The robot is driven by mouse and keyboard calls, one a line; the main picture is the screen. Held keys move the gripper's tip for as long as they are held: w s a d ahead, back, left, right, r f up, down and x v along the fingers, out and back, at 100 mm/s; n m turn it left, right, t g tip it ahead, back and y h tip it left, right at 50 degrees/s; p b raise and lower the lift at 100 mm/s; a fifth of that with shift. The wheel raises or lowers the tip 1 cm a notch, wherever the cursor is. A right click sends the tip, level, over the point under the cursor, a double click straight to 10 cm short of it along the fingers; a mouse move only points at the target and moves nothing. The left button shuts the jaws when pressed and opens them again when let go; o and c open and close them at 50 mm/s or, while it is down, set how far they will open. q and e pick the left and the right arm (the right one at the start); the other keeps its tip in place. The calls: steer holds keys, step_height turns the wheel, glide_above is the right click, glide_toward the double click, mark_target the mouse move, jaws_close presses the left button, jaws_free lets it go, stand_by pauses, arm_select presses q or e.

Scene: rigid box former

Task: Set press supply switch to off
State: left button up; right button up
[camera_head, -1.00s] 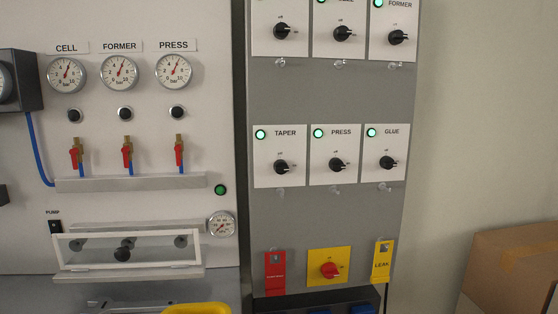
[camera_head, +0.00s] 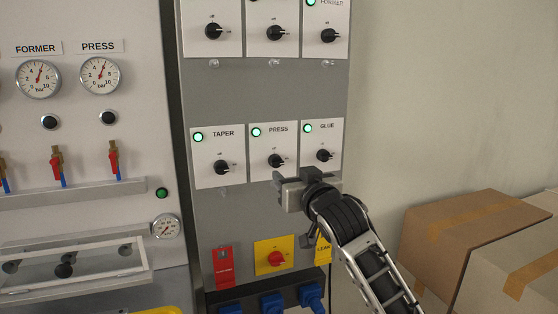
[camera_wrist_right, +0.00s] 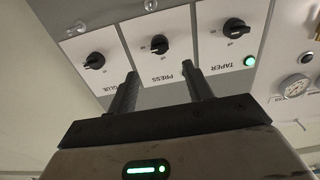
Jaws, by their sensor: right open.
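The press supply switch (camera_head: 276,160) is a black rotary knob on a white plate labelled PRESS, in the middle of the lower switch row. Its green lamp (camera_head: 256,132) is lit. My right gripper (camera_head: 281,188) is just below the PRESS plate, in front of the grey panel. In the right wrist view, which shows the panel upside down, the open, empty fingers (camera_wrist_right: 160,82) point at the PRESS knob (camera_wrist_right: 158,45), with the knob between their lines and apart from both. My left gripper is not in view.
Similar TAPER (camera_head: 221,167) and GLUE (camera_head: 323,155) switches flank it. Below are a red knob on a yellow plate (camera_head: 274,256), a red tag (camera_head: 224,266) and a yellow LEAK tag (camera_head: 323,251). Cardboard boxes (camera_head: 465,240) stand at the right.

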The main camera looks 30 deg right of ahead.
mark_target(278, 163)
steer(key=p+x, duration=0.1)
steer(key=x, duration=0.8)
steer(key=shift+w, duration=0.2)
steer(key=c, duration=1)
